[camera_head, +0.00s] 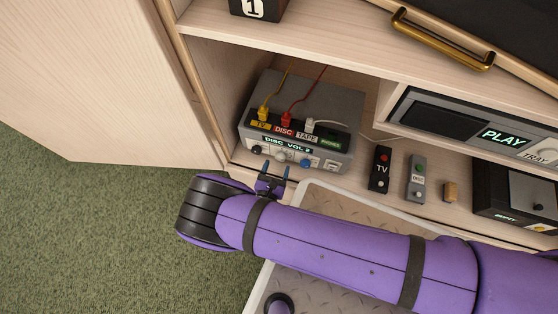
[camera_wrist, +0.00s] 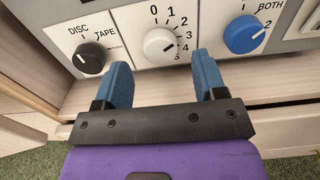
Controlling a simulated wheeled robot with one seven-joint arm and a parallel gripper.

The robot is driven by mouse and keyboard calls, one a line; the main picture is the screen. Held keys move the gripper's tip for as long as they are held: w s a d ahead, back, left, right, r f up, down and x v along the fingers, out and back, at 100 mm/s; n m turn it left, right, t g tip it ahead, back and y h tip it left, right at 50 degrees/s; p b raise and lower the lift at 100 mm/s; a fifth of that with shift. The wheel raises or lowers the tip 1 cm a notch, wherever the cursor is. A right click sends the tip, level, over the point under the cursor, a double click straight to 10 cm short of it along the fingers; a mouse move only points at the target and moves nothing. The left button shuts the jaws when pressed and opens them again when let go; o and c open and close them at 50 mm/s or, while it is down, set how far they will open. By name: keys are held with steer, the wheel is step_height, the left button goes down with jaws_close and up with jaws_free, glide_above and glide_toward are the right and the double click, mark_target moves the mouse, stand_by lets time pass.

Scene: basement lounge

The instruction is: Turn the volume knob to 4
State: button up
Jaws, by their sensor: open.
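The grey switch box (camera_head: 300,110) stands in the cabinet's lower bay, its green display reading "DISC VOL" and a digit that looks like 2. The white volume knob (camera_wrist: 160,46) is in the middle of its front panel, with a printed scale from 0 to 5 around it. A short dark mark shows on the knob's right half; its exact heading is hard to tell. My gripper (camera_wrist: 163,72) is open, its two blue fingers just below and to either side of the knob, apart from it. In the head view my gripper (camera_head: 273,172) is just in front of the box.
A black selector knob (camera_wrist: 89,58) is left of the volume knob and a blue knob (camera_wrist: 244,35) right of it. A TV remote (camera_head: 380,170), a grey remote (camera_head: 416,180) and a small wooden block (camera_head: 451,191) are on the shelf. The cabinet door (camera_head: 100,80) is at left.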

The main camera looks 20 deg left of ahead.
mark_target(281, 156)
steer(key=shift+w+a, duration=0.2)
steer(key=shift+w, duration=1.25)
steer(key=c, duration=0.9)
steer(key=m, duration=0.5)
steer(key=shift+m, duration=0.4)
steer(key=m, duration=0.5)
steer(key=shift+s+m, duration=0.1)
steer(key=shift+m, duration=0.3)
